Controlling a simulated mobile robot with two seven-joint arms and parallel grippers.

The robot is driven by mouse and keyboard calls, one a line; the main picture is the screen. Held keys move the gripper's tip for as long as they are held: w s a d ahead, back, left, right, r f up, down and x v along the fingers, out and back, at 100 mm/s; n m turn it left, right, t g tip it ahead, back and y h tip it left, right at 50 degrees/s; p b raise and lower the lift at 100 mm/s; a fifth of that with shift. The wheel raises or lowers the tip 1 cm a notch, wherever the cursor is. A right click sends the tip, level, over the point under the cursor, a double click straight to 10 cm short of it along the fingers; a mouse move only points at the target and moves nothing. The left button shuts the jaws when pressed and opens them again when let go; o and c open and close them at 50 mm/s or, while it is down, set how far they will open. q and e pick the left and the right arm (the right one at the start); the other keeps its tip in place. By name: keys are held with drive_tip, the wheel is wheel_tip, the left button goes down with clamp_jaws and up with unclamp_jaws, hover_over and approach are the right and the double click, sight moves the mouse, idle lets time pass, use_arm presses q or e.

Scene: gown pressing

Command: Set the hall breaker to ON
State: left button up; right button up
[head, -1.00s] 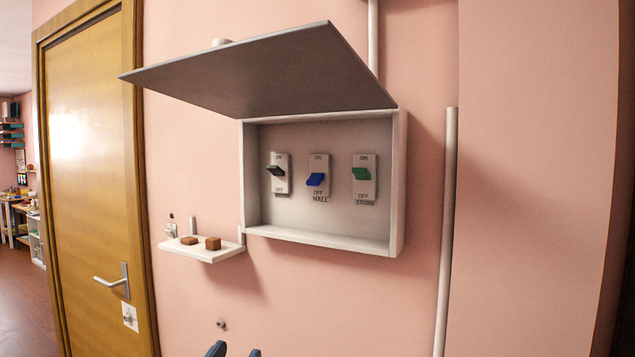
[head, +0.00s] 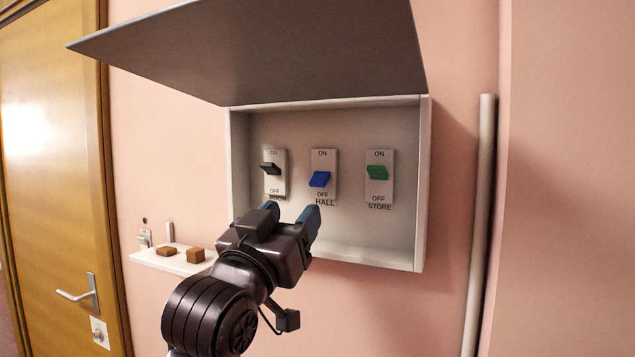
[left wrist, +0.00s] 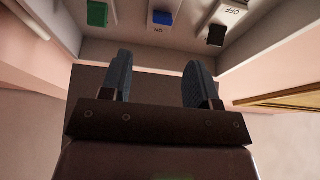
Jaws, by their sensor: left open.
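The hall breaker is a blue lever (head: 319,179) on a white plate, between ON above and OFF below, marked HALL. The lever sits low, tilted toward OFF. It also shows at the top of the left wrist view (left wrist: 162,18), where the lettering is upside down. My left gripper (head: 291,211) is open and empty, its fingertips below and slightly left of the blue lever in the head view, apart from it. In the left wrist view the two fingers (left wrist: 158,75) straddle the blue lever's line. My right gripper is not in view.
A black lever (head: 271,168) is left of the blue one and a green STORE lever (head: 377,172) right. The box (head: 424,185) has side walls, a bottom lip and a raised lid (head: 270,50) overhead. A small shelf (head: 175,262) with brown blocks is lower left.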

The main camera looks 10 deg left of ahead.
sight(317, 181)
use_arm(q)
drive_tip(key=p+x, duration=0.2)
drive_tip(key=x, duration=0.7)
drive_tip(key=shift+w, duration=0.45)
drive_tip(key=c, duration=0.9)
drive_tip(key=shift+r, duration=0.15)
drive_tip(key=shift+s+a+r+g+y, duration=0.1)
drive_tip(key=shift+r+g+y, duration=0.2)
drive_tip(key=shift+g, duration=0.65)
drive_tip(key=shift+s+r+g+y, duration=0.1)
drive_tip(key=shift+r+g+y, duration=0.15)
drive_tip(key=shift+g, duration=0.7)
drive_tip(key=shift+w+r+g+y, duration=0.15)
drive_tip(key=shift+g+y, duration=0.15)
drive_tip(key=shift+g, duration=0.35)
drive_tip(key=shift+s+r+g+y, duration=0.15)
drive_tip(key=shift+g+y, duration=0.1)
drive_tip(key=shift+g, duration=0.4)
drive_tip(key=shift+w, duration=0.1)
